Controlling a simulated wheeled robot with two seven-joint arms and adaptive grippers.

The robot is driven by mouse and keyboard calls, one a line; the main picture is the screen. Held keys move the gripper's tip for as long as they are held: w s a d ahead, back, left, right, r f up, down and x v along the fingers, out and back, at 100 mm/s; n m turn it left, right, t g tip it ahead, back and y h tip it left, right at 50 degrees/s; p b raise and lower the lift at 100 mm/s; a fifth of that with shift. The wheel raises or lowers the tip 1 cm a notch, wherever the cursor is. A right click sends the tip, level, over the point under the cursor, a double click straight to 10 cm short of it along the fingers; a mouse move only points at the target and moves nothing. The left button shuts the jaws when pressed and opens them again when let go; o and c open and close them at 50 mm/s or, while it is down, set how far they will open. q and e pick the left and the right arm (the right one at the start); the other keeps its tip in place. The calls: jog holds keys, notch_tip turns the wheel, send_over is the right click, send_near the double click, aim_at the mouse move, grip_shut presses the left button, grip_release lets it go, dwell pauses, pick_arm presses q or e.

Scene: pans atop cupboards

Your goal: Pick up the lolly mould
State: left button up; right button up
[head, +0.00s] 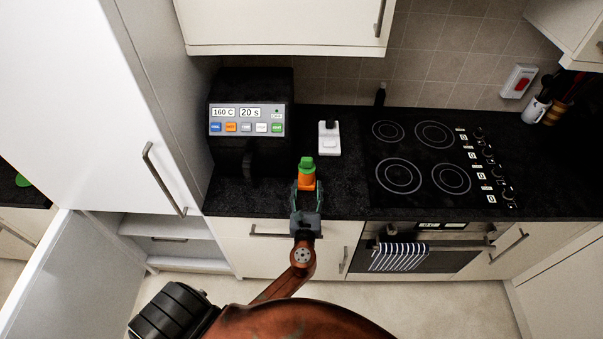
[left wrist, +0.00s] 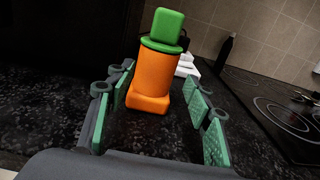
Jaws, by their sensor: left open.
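The lolly mould appears to be the orange piece with a green top (head: 307,174) standing upright on the dark counter near its front edge. In the left wrist view the lolly mould (left wrist: 155,75) is straight ahead, its orange foot between the green finger pads. My left gripper (head: 306,194) reaches in from the front, low over the counter. In the left wrist view the left gripper (left wrist: 162,105) is open, with a gap on both sides of the mould. The far side of the mould is hidden. My right gripper is not in view.
A black appliance with a button panel (head: 247,122) stands left of the mould. A white item (head: 329,138) lies behind it to the right. The hob (head: 420,160) is farther right. An upper cupboard (head: 285,25) hangs above. Bare counter (head: 342,195) lies right of the mould.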

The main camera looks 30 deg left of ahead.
aim_at(307, 180)
pick_arm(q)
jog(key=o, duration=0.4)
jog(key=x, duration=0.4)
jog(key=shift+s+a+r, duration=0.1)
jog(key=shift+s+r, duration=0.05)
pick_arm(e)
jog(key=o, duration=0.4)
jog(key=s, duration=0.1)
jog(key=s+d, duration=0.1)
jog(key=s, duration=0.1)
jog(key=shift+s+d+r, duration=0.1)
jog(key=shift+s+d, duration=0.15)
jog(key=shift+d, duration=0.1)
pick_arm(q)
jog(key=x, duration=0.3)
jog(key=shift+a, duration=0.1)
jog(key=c, duration=1.6)
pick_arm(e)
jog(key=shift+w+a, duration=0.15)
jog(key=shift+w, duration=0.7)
